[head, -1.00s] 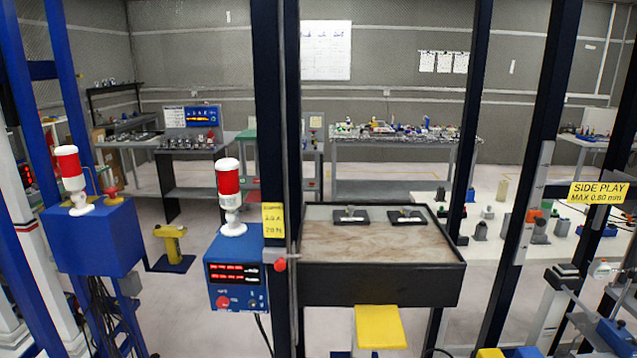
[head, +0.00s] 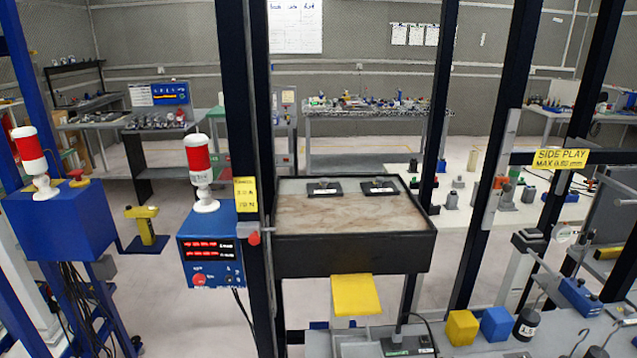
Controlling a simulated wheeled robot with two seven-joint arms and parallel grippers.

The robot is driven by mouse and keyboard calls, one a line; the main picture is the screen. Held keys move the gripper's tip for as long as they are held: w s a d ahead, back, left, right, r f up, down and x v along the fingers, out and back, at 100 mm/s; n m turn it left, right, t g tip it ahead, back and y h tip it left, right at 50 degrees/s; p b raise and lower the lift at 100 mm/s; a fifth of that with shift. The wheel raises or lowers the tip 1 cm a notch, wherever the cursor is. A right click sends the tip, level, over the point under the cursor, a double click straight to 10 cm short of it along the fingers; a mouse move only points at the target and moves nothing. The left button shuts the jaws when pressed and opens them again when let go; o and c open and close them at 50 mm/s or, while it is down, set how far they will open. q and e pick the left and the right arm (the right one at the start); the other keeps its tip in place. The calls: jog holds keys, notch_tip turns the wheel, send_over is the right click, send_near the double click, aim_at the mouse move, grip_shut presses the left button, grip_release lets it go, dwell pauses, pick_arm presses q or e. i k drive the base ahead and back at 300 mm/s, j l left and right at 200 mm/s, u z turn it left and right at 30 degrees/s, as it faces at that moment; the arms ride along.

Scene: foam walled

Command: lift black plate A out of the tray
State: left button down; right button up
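Two small black plates lie side by side in the black-rimmed tray, a left plate (head: 324,189) and a right plate (head: 380,187). Each has a small metal knob on top. I cannot tell which one is plate A. The tray (head: 350,254) has a worn wood-like floor and a deep dark front wall. Neither of my grippers shows in the head view.
A dark post (head: 236,120) stands at the tray's left, with a blue control box (head: 211,250) and a red-white lamp (head: 199,165) beside it. A yellow pad (head: 356,295) sits below the tray front. A grey bench (head: 460,345) with yellow and blue blocks lies at lower right.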

aim_at(324, 189)
jog(key=z, duration=0.85)
jog(key=i+j+z, duration=0.1)
jog(key=j+z, duration=1.25)
jog(key=k+j+z, duration=0.1)
jog(key=j+z, duration=0.35)
